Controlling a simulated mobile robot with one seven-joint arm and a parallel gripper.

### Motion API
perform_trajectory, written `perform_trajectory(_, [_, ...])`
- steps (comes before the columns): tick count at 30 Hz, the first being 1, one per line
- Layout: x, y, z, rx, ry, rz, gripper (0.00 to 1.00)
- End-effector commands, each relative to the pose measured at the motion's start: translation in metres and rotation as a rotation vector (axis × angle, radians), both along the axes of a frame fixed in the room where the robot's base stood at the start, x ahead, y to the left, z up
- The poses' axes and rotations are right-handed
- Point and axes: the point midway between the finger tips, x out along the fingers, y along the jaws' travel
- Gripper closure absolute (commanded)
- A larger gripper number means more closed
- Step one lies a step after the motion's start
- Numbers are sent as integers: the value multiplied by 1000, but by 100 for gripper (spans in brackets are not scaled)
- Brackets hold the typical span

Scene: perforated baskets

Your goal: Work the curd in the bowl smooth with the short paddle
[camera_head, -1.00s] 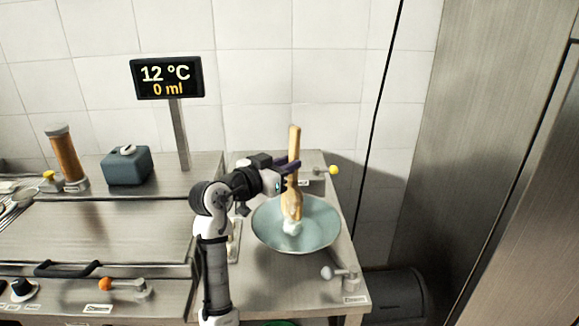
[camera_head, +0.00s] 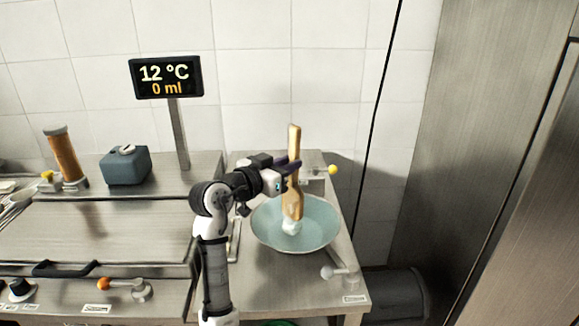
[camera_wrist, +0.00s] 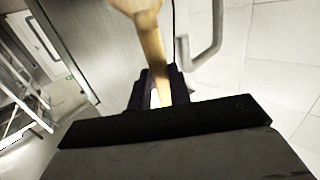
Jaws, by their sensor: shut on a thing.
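The short wooden paddle (camera_head: 294,200) stands nearly upright in the pale blue-green bowl (camera_head: 322,222) on the right-hand counter. My gripper (camera_head: 292,168) is shut on the paddle's shaft above the bowl. The white curd (camera_head: 291,227) sits in the bowl at the paddle's lower end and appears to touch it; the paddle hides part of it. In the wrist view the paddle (camera_wrist: 152,50) runs between my dark fingers (camera_wrist: 158,92). The bowl and curd cannot be made out there.
A display (camera_head: 166,77) reads 12 °C and 0 ml. A yellow-knobbed lever (camera_head: 333,169) is behind the bowl and a grey-knobbed tap (camera_head: 340,272) in front. A blue-grey box (camera_head: 125,165) and brown cylinder (camera_head: 64,158) stand left.

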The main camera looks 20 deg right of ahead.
Motion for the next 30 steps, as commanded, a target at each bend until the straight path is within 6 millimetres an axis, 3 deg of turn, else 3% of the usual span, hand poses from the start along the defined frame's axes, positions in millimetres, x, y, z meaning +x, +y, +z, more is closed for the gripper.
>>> perform_trajectory(7, [4, 3, -3, 5, 1, 3, 100])
perform_trajectory(21, [-10, -5, 0, 5, 4, 2, 100])
perform_trajectory(30, [-5, -1, 0, 4, 2, 1, 100])
